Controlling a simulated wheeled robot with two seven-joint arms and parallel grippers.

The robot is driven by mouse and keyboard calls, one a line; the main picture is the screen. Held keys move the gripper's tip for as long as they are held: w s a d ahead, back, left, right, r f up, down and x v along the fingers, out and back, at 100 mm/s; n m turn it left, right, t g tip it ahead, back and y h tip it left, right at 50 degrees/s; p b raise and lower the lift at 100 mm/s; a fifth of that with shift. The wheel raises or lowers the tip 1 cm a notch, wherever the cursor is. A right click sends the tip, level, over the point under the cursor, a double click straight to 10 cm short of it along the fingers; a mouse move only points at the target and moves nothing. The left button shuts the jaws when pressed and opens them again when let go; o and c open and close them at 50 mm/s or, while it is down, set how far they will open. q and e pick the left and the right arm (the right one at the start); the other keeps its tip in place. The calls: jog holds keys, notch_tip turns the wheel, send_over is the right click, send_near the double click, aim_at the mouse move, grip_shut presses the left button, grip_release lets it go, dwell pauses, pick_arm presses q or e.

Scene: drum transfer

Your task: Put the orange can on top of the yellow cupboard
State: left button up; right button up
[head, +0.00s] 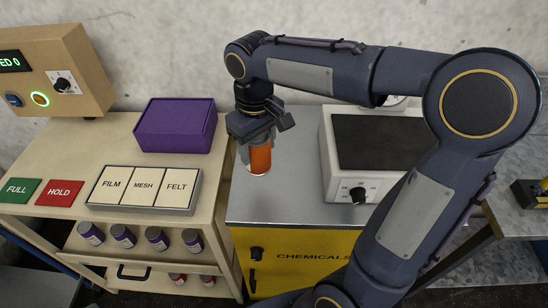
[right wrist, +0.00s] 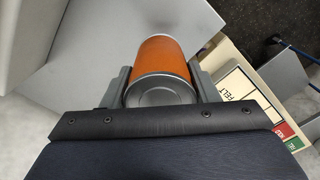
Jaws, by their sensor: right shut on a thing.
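The orange can (head: 260,158) is upright over the left part of the grey top of the yellow cupboard (head: 290,205), whose front reads CHEMICALS. My right gripper (head: 257,138) comes down from above and is shut on the can near its upper end. In the right wrist view the can (right wrist: 165,58) sits between the two fingers (right wrist: 160,85), its metal end toward the camera. I cannot tell whether its base touches the cupboard top. My left gripper is not in view.
A white hotplate (head: 337,170) with a dark plate stands right of the can on the cupboard. To the left, a beige bench carries a purple box (head: 176,126), a FILM/MESH/FELT tray (head: 100,205) and FULL and HOLD cards. The cupboard's front top is clear.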

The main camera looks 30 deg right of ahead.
jog(key=shift+w+d+f, duration=0.15)
jog(key=shift+d+f, duration=0.65)
jog(key=shift+f, duration=0.65)
jog(key=shift+w+d+f, duration=0.15)
jog(key=shift+d+f, duration=0.6)
jog(key=shift+f, duration=0.75)
jog(key=shift+w+d+f, duration=0.15)
jog(key=shift+d+f, duration=0.65)
jog(key=shift+f, duration=0.65)
jog(key=shift+f, duration=0.2)
jog(key=o, duration=1.2)
jog(key=shift+o, duration=0.2)
jog(key=shift+r, duration=0.15)
